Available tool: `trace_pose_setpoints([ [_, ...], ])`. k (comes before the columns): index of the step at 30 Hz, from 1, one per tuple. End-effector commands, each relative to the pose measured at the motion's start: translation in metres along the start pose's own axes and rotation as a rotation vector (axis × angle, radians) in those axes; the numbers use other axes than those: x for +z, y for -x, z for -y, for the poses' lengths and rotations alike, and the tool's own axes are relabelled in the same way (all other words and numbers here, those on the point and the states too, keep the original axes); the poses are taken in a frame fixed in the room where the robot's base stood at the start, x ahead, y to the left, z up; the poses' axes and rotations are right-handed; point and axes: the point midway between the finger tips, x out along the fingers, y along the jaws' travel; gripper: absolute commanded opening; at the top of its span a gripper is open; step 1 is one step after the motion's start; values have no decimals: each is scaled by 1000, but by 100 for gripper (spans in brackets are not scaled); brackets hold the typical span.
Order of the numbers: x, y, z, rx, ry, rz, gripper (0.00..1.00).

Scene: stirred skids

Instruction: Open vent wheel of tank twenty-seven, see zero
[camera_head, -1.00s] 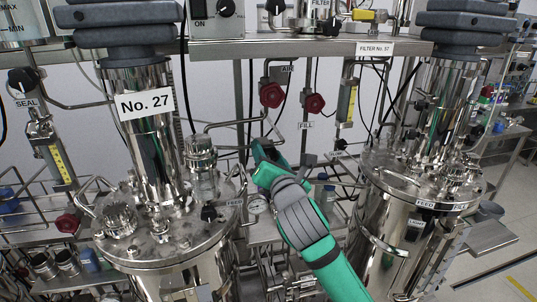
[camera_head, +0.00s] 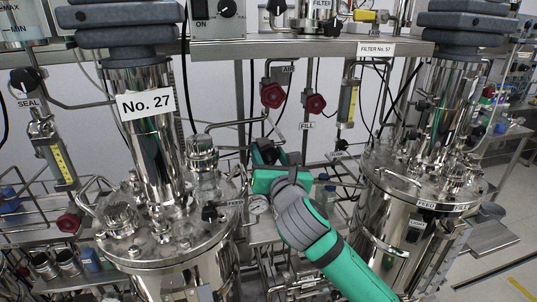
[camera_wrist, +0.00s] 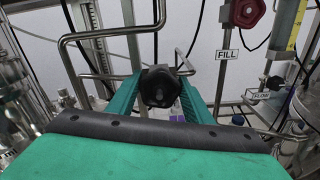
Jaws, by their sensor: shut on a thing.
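Tank No. 27 (camera_head: 160,250) stands at the left in the head view, with its white label (camera_head: 147,103) on the steel column. My green and grey gripper (camera_head: 266,158) is to the right of its lid. In the wrist view, my gripper (camera_wrist: 160,98) has its two green fingers on either side of a black knobbed wheel (camera_wrist: 159,86) and is shut on it. The wheel sits by a bent steel pipe; no label for it shows. A small round white gauge (camera_head: 257,204) is below my gripper in the head view; its needle is too small to read.
Red wheels marked AIR (camera_head: 272,95) and FILL (camera_head: 315,104) hang behind my gripper. The FILL wheel also shows in the wrist view (camera_wrist: 247,12). A second tank (camera_head: 400,240) stands close on the right. Bent pipes crowd the space around my gripper.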

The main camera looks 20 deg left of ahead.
Motion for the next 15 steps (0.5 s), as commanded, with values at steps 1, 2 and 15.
trace_pose_setpoints([
  [1,-2,0,0,0,-2,-5,24],
  [2,-2,0,0,0,-2,-5,24],
  [15,-1,0,0,0,-2,-2,64],
])
